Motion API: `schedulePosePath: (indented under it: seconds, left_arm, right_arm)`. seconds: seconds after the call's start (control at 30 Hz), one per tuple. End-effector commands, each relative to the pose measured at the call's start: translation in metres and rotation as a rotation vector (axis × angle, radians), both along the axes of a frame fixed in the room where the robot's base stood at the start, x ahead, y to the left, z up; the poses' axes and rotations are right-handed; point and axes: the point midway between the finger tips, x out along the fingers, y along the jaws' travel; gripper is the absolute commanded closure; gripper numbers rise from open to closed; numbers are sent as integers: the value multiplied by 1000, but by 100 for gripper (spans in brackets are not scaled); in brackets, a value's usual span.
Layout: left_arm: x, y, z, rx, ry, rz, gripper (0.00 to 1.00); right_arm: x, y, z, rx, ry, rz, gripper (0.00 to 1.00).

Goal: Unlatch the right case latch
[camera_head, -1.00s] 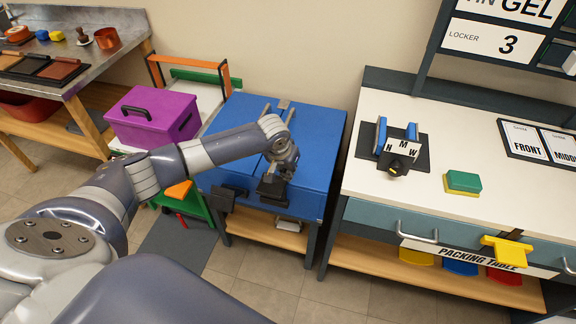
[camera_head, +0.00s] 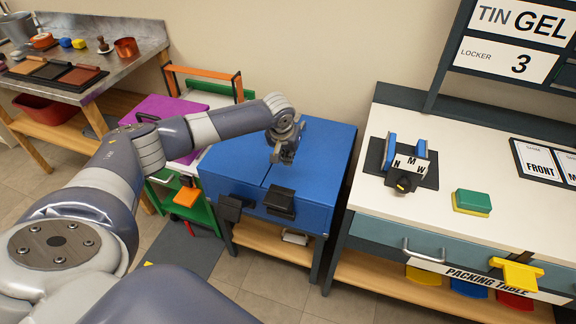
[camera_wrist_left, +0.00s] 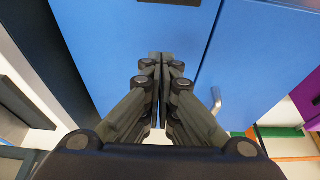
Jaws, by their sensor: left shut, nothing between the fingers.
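The blue case (camera_head: 325,165) stands on a low stand, its lid down. Its front carries two dark latches: the left latch (camera_head: 231,207) and the right latch (camera_head: 280,201). Both look like dark plates standing out from the front; I cannot tell for sure whether the right one is fastened. My left gripper (camera_head: 274,158) is above the case lid, behind and apart from the right latch. In the left wrist view the left gripper (camera_wrist_left: 160,56) is shut and empty, over blue surface. My right gripper is not in view.
A purple box (camera_head: 180,110) stands left of the case, on a green cart (camera_head: 200,214). The packing table (camera_head: 350,215) is close on the right, with a knob device (camera_head: 403,181) and a green-yellow block (camera_head: 472,201) on top. Floor in front is open.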

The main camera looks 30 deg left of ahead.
Motion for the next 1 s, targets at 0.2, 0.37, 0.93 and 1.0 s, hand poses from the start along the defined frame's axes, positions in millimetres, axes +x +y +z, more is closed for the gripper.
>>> schedulePosePath:
  seconds: [0.2,0.37,0.93,1.0]
  left_arm:
    - [10,2,-30,0,3,1,100]
    - [17,4,-53,0,3,1,100]
    - [-1,0,-84,3,2,-2,100]
    - [-6,-1,-85,2,2,-1,100]
  right_arm:
    - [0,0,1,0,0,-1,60]
    - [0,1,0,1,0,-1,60]
    - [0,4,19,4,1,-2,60]
    - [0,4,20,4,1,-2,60]
